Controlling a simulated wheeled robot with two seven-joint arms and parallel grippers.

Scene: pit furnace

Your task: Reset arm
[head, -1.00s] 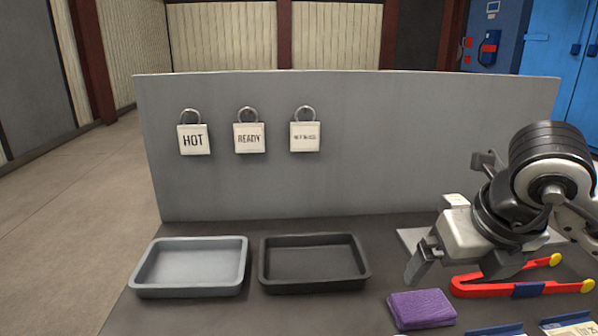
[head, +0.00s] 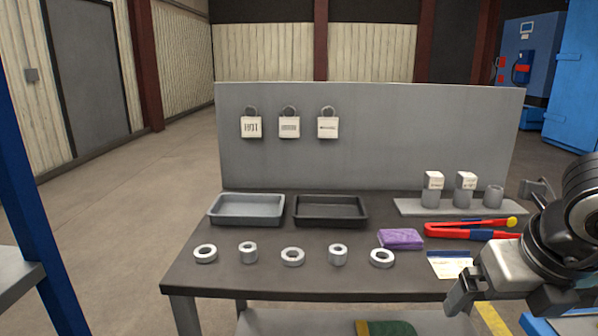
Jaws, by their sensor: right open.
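My right gripper (head: 500,242) is at the right edge of the head view, in front of the table's right end. Its jaws are open, and I see nothing between them. Part of my right arm runs out of the picture on the right. My left gripper is not in view.
A dark table (head: 290,282) holds a grey tray (head: 246,221), a black tray (head: 330,222), several metal rings, a purple cloth (head: 401,239) and red tongs (head: 470,230). Tags hang on a grey back panel (head: 400,130). A blue post (head: 38,220) stands at left. Floor left of the table is clear.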

